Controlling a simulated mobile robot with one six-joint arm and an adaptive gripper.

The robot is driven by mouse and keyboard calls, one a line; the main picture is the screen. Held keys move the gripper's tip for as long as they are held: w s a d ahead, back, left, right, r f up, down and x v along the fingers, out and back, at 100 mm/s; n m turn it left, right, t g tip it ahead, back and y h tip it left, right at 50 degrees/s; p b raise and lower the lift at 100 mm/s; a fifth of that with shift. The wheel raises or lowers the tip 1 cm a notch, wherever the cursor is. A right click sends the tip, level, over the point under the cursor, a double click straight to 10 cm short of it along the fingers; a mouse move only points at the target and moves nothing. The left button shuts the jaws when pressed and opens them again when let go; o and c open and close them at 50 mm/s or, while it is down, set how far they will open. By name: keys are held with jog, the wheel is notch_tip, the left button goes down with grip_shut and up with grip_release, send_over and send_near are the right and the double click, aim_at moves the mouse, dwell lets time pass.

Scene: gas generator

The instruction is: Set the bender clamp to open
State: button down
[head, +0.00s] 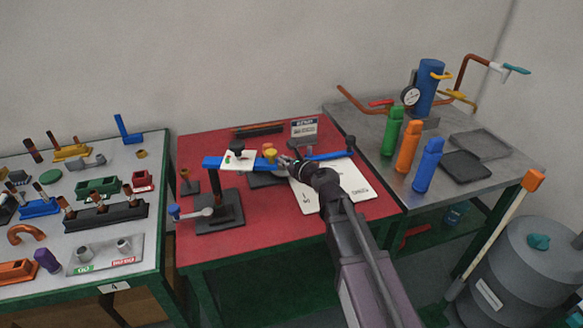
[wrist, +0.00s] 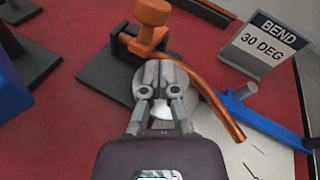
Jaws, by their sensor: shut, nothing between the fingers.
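The bender stands on the red table. Its clamp, an orange handle on a black block (wrist: 128,45), is ahead of my gripper in the wrist view (wrist: 152,14); in the head view the clamp (head: 270,154) looks yellow-orange. A copper-coloured pipe (wrist: 215,100) runs from the clamp and curves down to the right. The bender's blue lever (wrist: 262,122) lies right of the pipe; it also shows in the head view (head: 330,156). My gripper (wrist: 160,72) is shut and empty, over a grey round part, just short of the clamp. I cannot tell whether it touches anything.
A "BEND 30 DEG" sign (wrist: 265,45) stands behind, to the right. A separate stand with a blue bar (head: 214,162) and a crank is left of my gripper. A white paper (head: 370,190) lies under my arm. Bottles (head: 407,146) stand on the right table.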

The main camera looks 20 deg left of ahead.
jog(key=shift+w+a+r+p, duration=0.4)
jog(key=shift+a+r, duration=0.4)
jog(key=shift+a, duration=0.05)
jog(key=shift+w+a+r, duration=0.15)
jog(key=shift+a+r, duration=0.05)
jog(key=shift+a, duration=0.35)
jog(key=shift+w+d+p, duration=0.15)
jog(key=shift+d+p, duration=0.1)
jog(key=shift+p, duration=0.05)
jog(key=shift+r+p, duration=0.25)
jog(key=shift+p, duration=0.1)
